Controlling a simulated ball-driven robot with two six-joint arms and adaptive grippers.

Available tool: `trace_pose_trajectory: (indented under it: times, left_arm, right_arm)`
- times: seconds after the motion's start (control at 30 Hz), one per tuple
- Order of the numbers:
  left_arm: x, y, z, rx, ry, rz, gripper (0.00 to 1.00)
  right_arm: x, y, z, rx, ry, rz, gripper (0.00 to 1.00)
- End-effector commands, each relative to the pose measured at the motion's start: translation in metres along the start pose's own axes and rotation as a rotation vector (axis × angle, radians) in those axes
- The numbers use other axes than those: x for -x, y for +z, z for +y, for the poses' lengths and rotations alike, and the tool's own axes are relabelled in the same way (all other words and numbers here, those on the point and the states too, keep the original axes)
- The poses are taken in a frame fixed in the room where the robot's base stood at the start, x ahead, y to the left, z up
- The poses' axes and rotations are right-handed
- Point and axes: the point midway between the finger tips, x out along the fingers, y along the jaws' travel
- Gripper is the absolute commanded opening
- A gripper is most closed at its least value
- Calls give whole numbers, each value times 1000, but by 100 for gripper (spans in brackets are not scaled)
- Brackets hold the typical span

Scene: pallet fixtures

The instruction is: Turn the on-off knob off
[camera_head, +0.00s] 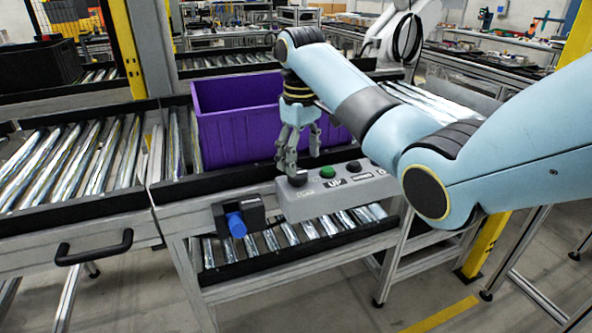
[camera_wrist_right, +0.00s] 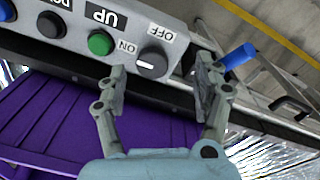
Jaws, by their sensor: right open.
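The on-off knob (camera_wrist_right: 152,62) is a dark round knob at the end of the grey control box, with ON and OFF labels beside it in the wrist view. A short white mark shows on its face; I cannot tell for sure which label it points to. In the head view the knob (camera_head: 297,179) sits just below my right gripper (camera_head: 300,155). My right gripper (camera_wrist_right: 161,76) is open, with one finger on each side of the knob in the wrist view. I cannot tell whether either finger touches it. My left gripper is not in view.
The control box (camera_head: 340,199) also carries a green button (camera_head: 327,172) and dark buttons along its length. A blue cylinder (camera_head: 236,224) on a black mount is beside it. A purple crate (camera_head: 235,135) stands on the roller conveyor behind my gripper.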

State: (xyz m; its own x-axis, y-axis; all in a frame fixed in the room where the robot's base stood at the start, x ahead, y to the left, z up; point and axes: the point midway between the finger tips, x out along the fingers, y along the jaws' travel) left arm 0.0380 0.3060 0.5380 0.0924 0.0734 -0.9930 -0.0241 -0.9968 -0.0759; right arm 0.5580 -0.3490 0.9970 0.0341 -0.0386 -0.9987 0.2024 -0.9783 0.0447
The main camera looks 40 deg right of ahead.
Motion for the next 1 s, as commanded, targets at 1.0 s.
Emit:
trace_pose_trajectory:
  times: [1.0]
  left_arm:
    - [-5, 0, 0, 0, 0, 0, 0]
  right_arm:
    - [-66, -28, 13, 10, -46, -28, 68]
